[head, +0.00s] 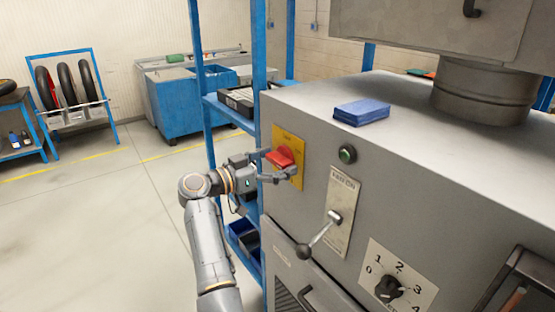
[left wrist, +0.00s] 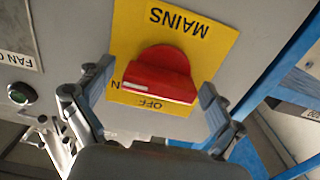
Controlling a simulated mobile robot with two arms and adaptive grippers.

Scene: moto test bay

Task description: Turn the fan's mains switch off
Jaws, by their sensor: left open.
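The mains switch is a red knob (head: 281,157) on a yellow plate (head: 290,146) on the grey cabinet's front. In the left wrist view the red knob (left wrist: 160,75) sits under the word MAINS, which reads upside down. OFF shows on the plate below it, and an N shows at its left, partly hidden by a finger. Contact is not clear. My right gripper is not in view.
A green button (head: 347,154), a lever (head: 319,236) and a numbered dial (head: 388,288) are on the cabinet front. A blue box (head: 362,112) lies on the cabinet top. A blue rack (head: 202,60) stands close behind my left arm.

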